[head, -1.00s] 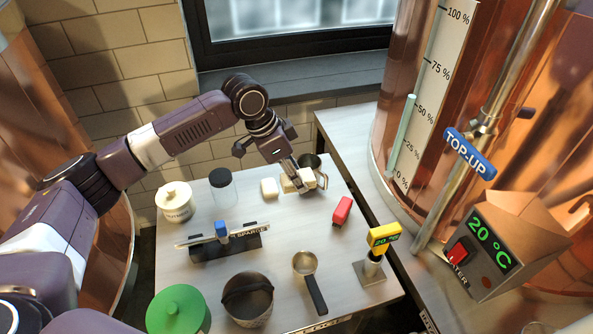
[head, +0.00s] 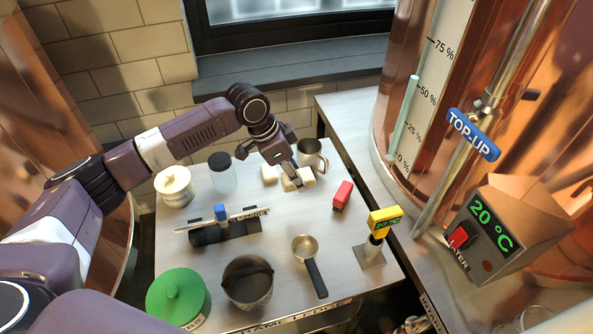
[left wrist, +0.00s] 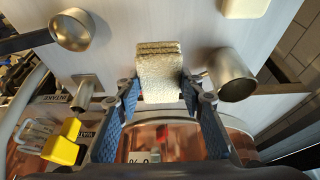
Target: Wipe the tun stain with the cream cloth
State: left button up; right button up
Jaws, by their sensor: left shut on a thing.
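The cream cloth (head: 306,179) looks like a thick folded pad with a rough weave in the left wrist view (left wrist: 160,72). My left gripper (head: 296,181) is shut on it, with a blue finger on either side in the left wrist view (left wrist: 159,92). The cloth is over the near side of the metal mug; whether it touches the table cannot be told. The copper tun (head: 400,60) stands at the right of the head view. No stain can be made out on it. My right gripper is not in view.
On the table (head: 275,235), a cream block (head: 269,173) and a metal mug (head: 312,158) are close to my left gripper.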

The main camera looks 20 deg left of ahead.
pick_arm(q)
jog(key=shift+f+b, duration=0.45)
jog(key=shift+f, duration=1.6)
jog(key=o, duration=1.1)
jog(key=shift+f, duration=0.25)
jog(key=shift+f+b, duration=0.95)
jog(key=shift+f, duration=2.05)
jog(key=c, duration=1.3)
